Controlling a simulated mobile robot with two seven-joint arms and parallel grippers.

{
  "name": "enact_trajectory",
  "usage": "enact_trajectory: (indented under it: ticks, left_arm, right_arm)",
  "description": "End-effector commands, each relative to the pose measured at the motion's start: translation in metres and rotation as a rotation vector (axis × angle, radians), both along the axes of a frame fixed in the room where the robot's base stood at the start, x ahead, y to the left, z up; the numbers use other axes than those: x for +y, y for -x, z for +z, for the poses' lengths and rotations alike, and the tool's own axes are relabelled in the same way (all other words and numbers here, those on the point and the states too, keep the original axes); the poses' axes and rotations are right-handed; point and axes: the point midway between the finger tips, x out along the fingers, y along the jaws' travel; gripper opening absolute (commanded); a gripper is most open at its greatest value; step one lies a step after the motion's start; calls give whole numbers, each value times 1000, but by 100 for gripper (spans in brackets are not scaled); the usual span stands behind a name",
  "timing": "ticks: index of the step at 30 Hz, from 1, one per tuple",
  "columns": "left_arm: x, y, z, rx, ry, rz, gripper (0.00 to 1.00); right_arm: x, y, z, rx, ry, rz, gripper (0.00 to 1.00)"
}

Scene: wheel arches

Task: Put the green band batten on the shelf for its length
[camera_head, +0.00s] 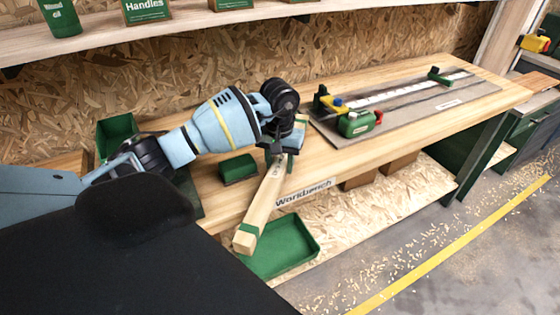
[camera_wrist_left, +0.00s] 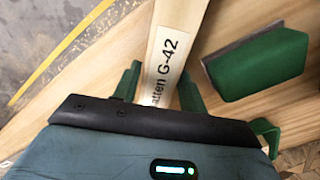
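A long pale wooden batten (camera_head: 264,204) slants across the front edge of the workbench (camera_head: 226,196), its near end sticking out past the edge. In the left wrist view the batten (camera_wrist_left: 180,25) bears a white label reading "tten G-42". My left gripper (camera_head: 284,150) is over the bench, its two green fingers on either side of the batten at the label; it also shows in the left wrist view (camera_wrist_left: 160,92). It looks shut on the batten. My right gripper is not in view.
A green block-like item (camera_head: 238,168) lies on the bench left of the batten. A measuring board (camera_head: 440,104) with a green and yellow device (camera_head: 355,123) lies to the right. A wall shelf (camera_head: 200,29) runs above. A green tray (camera_head: 282,250) sits below the bench edge.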

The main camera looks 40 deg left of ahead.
Motion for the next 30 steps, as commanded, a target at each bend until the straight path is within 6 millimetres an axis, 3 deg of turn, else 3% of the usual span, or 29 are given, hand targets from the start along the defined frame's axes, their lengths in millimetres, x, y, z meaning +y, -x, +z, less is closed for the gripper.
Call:
enact_trajectory:
  ticks: [3,11,16,30]
  left_arm:
    - [0,0,1,-1,0,0,58]
    - [0,0,1,0,1,0,58]
    - [0,-1,12,-3,0,0,58]
    - [0,-1,98,-3,-1,0,58]
  right_arm:
    - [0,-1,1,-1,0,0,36]
    - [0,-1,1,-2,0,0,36]
    - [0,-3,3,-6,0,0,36]
    - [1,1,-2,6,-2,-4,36]
